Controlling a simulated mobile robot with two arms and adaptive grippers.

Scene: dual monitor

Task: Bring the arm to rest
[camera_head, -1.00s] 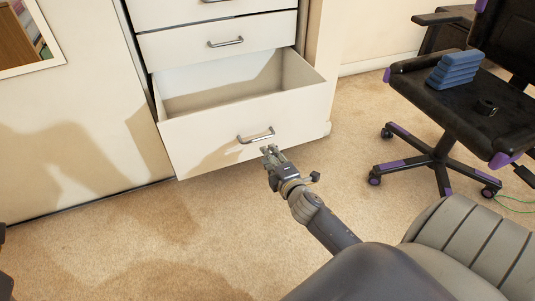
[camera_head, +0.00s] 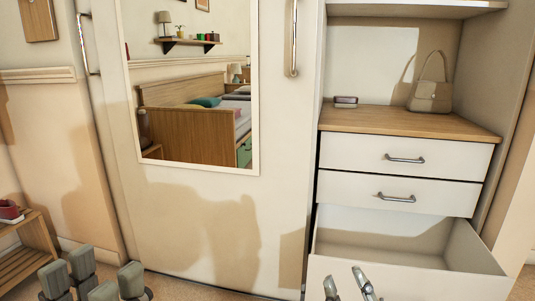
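My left gripper (camera_head: 93,276) is at the bottom left. Its thick grey finger pads point up with a gap between them, and nothing is held. My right gripper (camera_head: 346,285) is at the bottom centre, before the front of the open bottom drawer (camera_head: 420,287). Its two fingertips are apart with nothing seen between them. The arms behind both grippers are cut off by the lower edge of the picture. The handle of the open drawer does not show clearly.
A wardrobe with a mirror door (camera_head: 195,90) stands ahead. Two shut drawers (camera_head: 400,158) lie above the open one. A handbag (camera_head: 431,90) and a small box (camera_head: 346,101) stand on the wooden shelf top. A low wooden rack (camera_head: 30,250) with a red item is at far left.

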